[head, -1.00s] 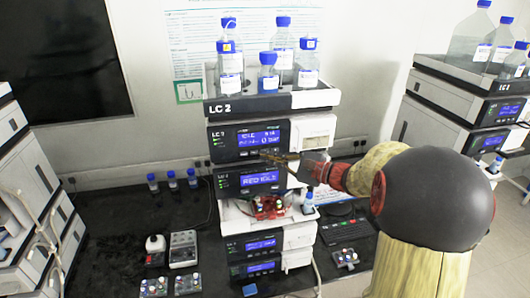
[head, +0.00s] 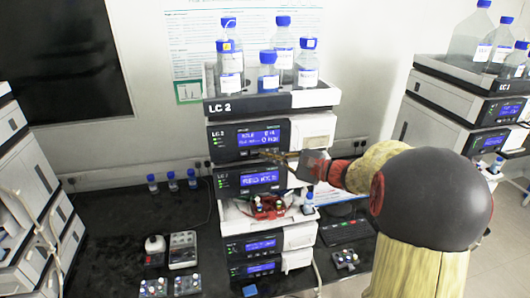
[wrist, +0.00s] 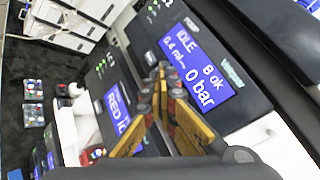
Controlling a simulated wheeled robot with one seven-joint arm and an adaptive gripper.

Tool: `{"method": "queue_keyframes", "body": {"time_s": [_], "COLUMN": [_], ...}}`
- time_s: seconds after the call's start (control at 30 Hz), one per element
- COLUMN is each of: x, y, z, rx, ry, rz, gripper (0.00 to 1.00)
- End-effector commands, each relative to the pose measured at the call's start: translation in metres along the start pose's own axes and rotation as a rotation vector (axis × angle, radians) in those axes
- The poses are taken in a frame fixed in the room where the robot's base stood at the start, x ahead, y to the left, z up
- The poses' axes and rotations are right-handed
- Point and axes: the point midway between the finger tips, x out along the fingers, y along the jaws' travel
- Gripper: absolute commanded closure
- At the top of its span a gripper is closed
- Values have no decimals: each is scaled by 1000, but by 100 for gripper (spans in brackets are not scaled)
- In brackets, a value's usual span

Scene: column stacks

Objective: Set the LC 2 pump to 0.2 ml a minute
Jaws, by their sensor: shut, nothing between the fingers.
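The LC 2 pump (head: 219,143) is the upper module of the middle stack, under the bottle tray. Its lit blue display (head: 262,138) is small in the head view. In the wrist view the display (wrist: 195,62) reads IDLE, B ok, 0 bar and what looks like 0.4 ml. My gripper (head: 270,153) is shut and empty, its fingertips just in front of the strip below the display. In the wrist view the fingertips (wrist: 162,70) lie beside the display's lower edge and hide part of that strip. I cannot tell whether they touch it.
A second module with a blue display (head: 260,178) sits directly below the pump. Bottles stand in the LC 2 tray (head: 255,103) above. An open bay with red parts (head: 268,207) is lower down. The LC 1 stack (head: 480,105) stands at the right. Vials stand on the dark bench.

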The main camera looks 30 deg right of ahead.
Motion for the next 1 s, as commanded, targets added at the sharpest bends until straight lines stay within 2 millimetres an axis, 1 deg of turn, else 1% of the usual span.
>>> {"method": "queue_keyframes", "body": {"time_s": [1.0], "x": [6], "y": [-4], "z": [-4], "rx": [0], "ry": [0], "rz": [0], "gripper": [100]}}
